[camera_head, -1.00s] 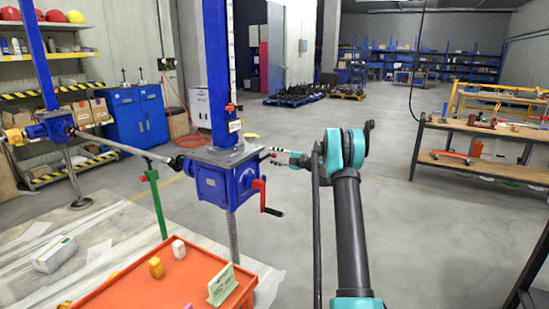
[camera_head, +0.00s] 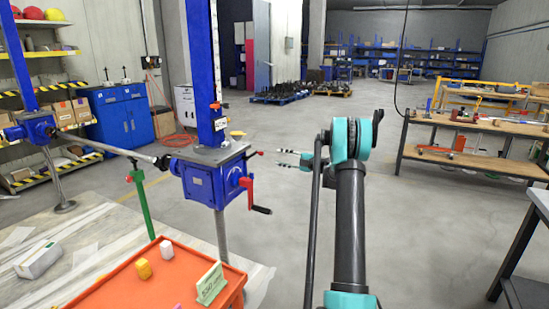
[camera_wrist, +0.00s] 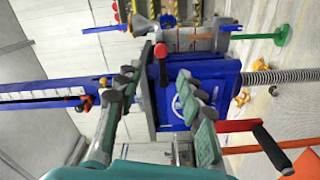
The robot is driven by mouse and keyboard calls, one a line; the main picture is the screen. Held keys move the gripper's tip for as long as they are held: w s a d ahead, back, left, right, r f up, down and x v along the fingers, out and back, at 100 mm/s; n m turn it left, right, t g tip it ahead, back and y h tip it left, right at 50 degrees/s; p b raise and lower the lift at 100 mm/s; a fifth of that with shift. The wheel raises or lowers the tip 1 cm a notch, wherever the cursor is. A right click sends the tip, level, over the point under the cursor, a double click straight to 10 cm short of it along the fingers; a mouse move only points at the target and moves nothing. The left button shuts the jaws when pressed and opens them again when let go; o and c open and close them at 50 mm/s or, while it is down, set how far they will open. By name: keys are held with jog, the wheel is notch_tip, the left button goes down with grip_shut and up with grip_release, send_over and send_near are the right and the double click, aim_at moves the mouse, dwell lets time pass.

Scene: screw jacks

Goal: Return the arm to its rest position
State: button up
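The blue screw jack (camera_head: 208,182) stands left of centre in the head view, with a red crank (camera_head: 248,188) on its right side. My arm reaches up at the right, and my gripper (camera_head: 279,157) points left toward the jack. A gap of floor shows between its fingertips and the jack. In the wrist view my gripper (camera_wrist: 155,82) has its two green-padded fingers spread, with nothing held between them. The jack body (camera_wrist: 190,100) and the red crank (camera_wrist: 238,127) lie beyond the fingers.
An orange table (camera_head: 110,285) with small blocks and a sign card (camera_head: 211,284) stands in front of the jack. A shaft links it to a second blue jack (camera_head: 38,127). A dark-framed bench (camera_head: 515,250) is at the right edge.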

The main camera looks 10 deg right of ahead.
jog(key=shift+s+d, duration=0.15)
jog(key=shift+d, duration=0.1)
jog(key=s+a+f+m+g+h, duration=0.25)
jog(key=s+a+m, duration=0.35)
jog(key=s, duration=0.7)
jog(key=s+a+f+m+g+h, duration=0.1)
jog(key=s+a+m+g+h, duration=0.35)
jog(key=s, duration=0.85)
jog(key=s+d+f+m+h, duration=0.2)
jog(key=s+m, duration=0.3)
jog(key=s, duration=0.5)
jog(key=s+d+f+m+h, duration=0.2)
jog(key=s+f+m+h, duration=0.1)
jog(key=s, duration=0.7)
jog(key=s+d+f+m+h, duration=0.2)
jog(key=s+f+m, duration=0.3)
jog(key=s, duration=0.5)
jog(key=shift+d+m+t+h, duration=0.15)
jog(key=shift+m+t+h, duration=0.15)
jog(key=shift+m, duration=0.65)
